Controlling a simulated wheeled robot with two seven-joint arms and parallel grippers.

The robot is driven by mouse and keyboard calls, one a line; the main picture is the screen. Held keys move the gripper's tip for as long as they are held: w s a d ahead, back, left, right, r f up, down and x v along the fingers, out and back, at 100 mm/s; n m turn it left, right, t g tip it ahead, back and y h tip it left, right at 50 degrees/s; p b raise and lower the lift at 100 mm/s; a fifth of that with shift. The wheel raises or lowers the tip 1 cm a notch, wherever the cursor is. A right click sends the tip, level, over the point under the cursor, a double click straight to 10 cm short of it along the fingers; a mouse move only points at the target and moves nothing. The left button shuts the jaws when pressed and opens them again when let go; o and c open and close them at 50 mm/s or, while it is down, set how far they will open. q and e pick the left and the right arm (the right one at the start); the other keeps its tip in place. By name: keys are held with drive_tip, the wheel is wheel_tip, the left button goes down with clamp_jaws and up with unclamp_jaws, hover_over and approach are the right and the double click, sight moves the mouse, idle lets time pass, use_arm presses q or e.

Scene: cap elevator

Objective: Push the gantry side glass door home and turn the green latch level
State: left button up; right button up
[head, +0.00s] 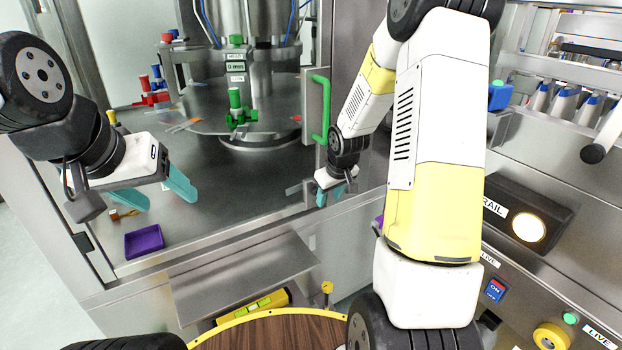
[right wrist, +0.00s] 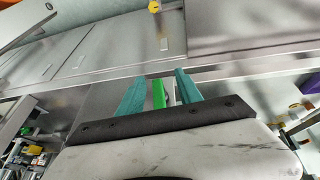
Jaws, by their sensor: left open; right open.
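The green bar handle (head: 324,108) stands upright on the metal-edged door (head: 308,140) at the right of the gantry bay in the head view. The door's glass is hard to make out. My right gripper (head: 329,199) is open, pointing down just below and right of the handle, near the door's lower edge. In the right wrist view a green bar (right wrist: 158,94) shows between the open fingers; I cannot tell whether it is the handle or the latch, or whether they touch it. My left gripper (head: 170,202) is open and empty over the deck at left.
A purple tray (head: 144,242) lies on the deck's front left. Green-topped fittings (head: 237,110) stand on the round platform at the centre. A metal shelf (head: 240,272), a yellow level (head: 255,305) and a wooden round top (head: 280,332) lie in front. The RAIL box (head: 525,218) is at right.

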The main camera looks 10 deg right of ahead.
drive_tip(key=w, duration=0.5)
drive_tip(key=shift+w+a, duration=0.35)
drive_tip(key=shift+w, duration=0.05)
drive_tip(key=shift+w+f, duration=0.15)
drive_tip(key=shift+f, duration=0.4)
clamp_jaws()
idle(0.6)
